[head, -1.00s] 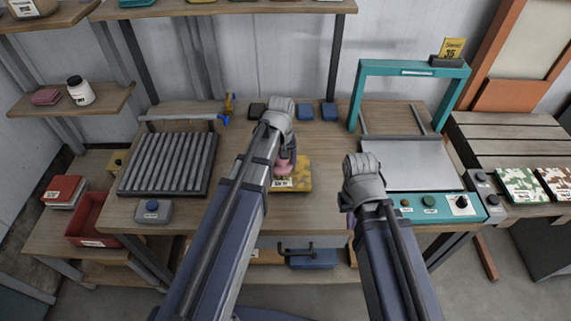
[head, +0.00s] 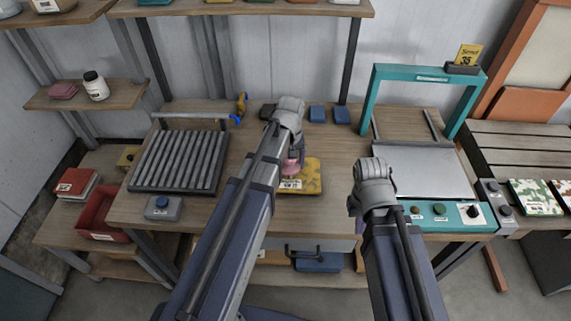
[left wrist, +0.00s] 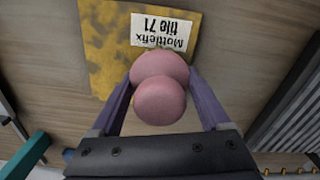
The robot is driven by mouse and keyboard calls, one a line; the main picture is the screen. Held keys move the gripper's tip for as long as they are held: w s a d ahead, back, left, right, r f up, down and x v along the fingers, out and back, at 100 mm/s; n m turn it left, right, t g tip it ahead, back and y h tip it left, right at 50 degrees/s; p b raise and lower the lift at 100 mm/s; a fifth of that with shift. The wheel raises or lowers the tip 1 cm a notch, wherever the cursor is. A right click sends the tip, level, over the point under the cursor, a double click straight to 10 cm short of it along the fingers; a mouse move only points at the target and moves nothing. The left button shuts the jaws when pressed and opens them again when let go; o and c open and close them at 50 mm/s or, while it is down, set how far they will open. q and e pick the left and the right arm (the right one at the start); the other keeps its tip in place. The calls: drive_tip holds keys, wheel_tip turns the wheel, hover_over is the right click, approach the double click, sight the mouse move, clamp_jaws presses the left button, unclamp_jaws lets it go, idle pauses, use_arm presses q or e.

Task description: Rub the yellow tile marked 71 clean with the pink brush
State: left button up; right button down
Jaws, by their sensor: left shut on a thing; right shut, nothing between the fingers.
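The yellow tile (head: 309,178) lies on the wooden workbench, with darker mottled patches on it. In the left wrist view the tile (left wrist: 105,45) carries a white label reading "Mottlefix tile 71". My left gripper (head: 291,160) is shut on the pink brush (head: 291,166), over the tile's left part. In the left wrist view the brush's round pink handle (left wrist: 160,95) sits between the two fingers and hides the brush's underside, so I cannot tell whether it touches the tile. My right gripper (head: 356,208) is shut and empty, right of the tile near the bench's front edge.
A teal-framed machine (head: 425,165) stands at the right. Small blue blocks (head: 317,114) lie behind the tile. Bare wood lies around the tile.

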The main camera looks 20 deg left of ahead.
sight(313, 173)
use_arm(q)
drive_tip(key=shift+w+d, duration=0.2)
drive_tip(key=shift+d, duration=0.6)
drive_tip(key=shift+w+d+r, duration=0.1)
drive_tip(key=shift+w+d, duration=0.1)
drive_tip(key=shift+d, duration=0.5)
drive_tip(key=shift+w+d, duration=0.2)
drive_tip(key=shift+d, duration=0.45)
drive_tip(key=shift+d, duration=0.15)
drive_tip(key=shift+w+d, duration=0.15)
drive_tip(key=shift+d, duration=0.55)
drive_tip(key=shift+w+d, duration=0.15)
drive_tip(key=shift+d, duration=0.5)
drive_tip(key=shift+w, duration=0.1)
